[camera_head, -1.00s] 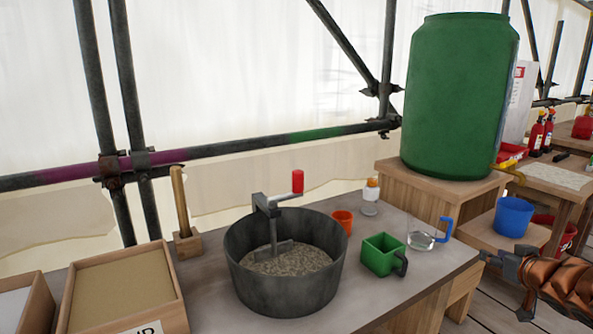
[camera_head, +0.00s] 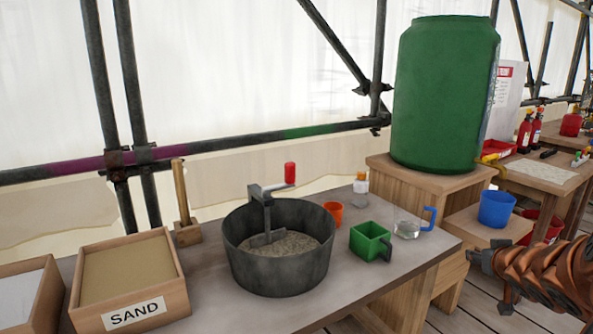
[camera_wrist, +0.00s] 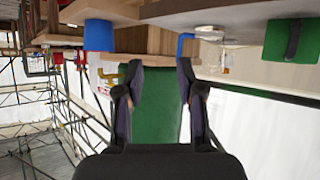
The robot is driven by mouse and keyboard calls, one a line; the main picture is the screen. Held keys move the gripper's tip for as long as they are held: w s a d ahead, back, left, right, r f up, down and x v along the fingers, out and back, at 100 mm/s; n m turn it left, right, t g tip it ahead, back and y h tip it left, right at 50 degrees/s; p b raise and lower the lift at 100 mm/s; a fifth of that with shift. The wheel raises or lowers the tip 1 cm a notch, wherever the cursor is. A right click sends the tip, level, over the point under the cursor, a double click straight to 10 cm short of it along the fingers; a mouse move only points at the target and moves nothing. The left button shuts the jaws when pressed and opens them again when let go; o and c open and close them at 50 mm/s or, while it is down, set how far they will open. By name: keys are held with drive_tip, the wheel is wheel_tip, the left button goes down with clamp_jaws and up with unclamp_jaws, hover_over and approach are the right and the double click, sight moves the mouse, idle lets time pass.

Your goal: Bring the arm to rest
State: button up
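My gripper (camera_wrist: 162,100) shows in the wrist view with its two dark fingers apart and nothing between them. The green barrel is seen beyond the gap. In the head view my copper-coloured arm reaches in from the right edge, and the gripper (camera_head: 482,262) at its end points left, clear of the bench. It is in front of the wooden stand and touches nothing that I can see.
The bench holds a mixing bucket (camera_head: 280,268), a green square cup (camera_head: 370,242), a clear cup with blue handle (camera_head: 407,229), an orange cup (camera_head: 334,210) and a sand box (camera_head: 130,285). A green barrel (camera_head: 443,100) stands on a wooden stand (camera_head: 405,185). A blue cup (camera_head: 496,208) sits beyond my gripper.

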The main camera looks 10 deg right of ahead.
drive_tip(key=s+a+f+g+y, duration=0.1)
drive_tip(key=s+a+f+g, duration=0.15)
drive_tip(key=a, duration=0.45)
drive_tip(key=s+a+f+g, duration=0.2)
drive_tip(key=s+a+g, duration=0.1)
drive_tip(key=a, duration=0.4)
drive_tip(key=s+a+f+g+y, duration=0.1)
drive_tip(key=s+a+f+g, duration=0.15)
drive_tip(key=a, duration=0.55)
drive_tip(key=s+a+f+n+g+y, duration=0.2)
drive_tip(key=s+a+n+g+y, duration=0.3)
drive_tip(key=s+a, duration=1.35)
wheel_tip(320, 180, up, 24)
drive_tip(key=m+h+p, duration=0.1)
drive_tip(key=p, duration=2.1)
drive_tip(key=shift+s+h, duration=0.15)
drive_tip(key=shift+h, duration=0.15)
